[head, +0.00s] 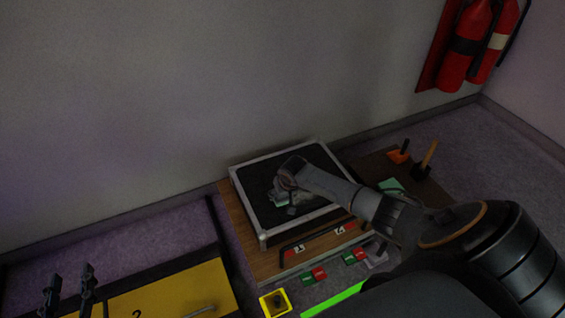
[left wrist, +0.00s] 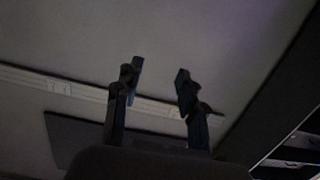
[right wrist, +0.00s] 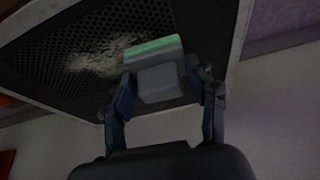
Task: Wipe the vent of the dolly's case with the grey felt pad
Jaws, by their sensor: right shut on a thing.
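The dolly's case (head: 262,232) is black with metal edges, and its dark top holds the perforated vent (right wrist: 40,68). A pale dusty patch (right wrist: 97,60) lies on the vent in the right wrist view. My right gripper (right wrist: 160,82) is shut on a grey pad (right wrist: 162,84) with a pale green layer along its far edge. The pad is over the vent beside the dusty patch; I cannot tell whether it touches. In the head view my right gripper (head: 287,182) hides part of the vent. My left gripper (head: 70,287) is open and empty at the lower left.
The case rests on a wooden dolly (head: 237,219) near the wall. A yellow surface (head: 175,290) is at the lower left. A brown board (head: 372,169) holds an orange tool (head: 398,156), a wooden-handled brush (head: 429,156) and a green piece (head: 391,186). Fire extinguishers (head: 467,55) hang at the upper right.

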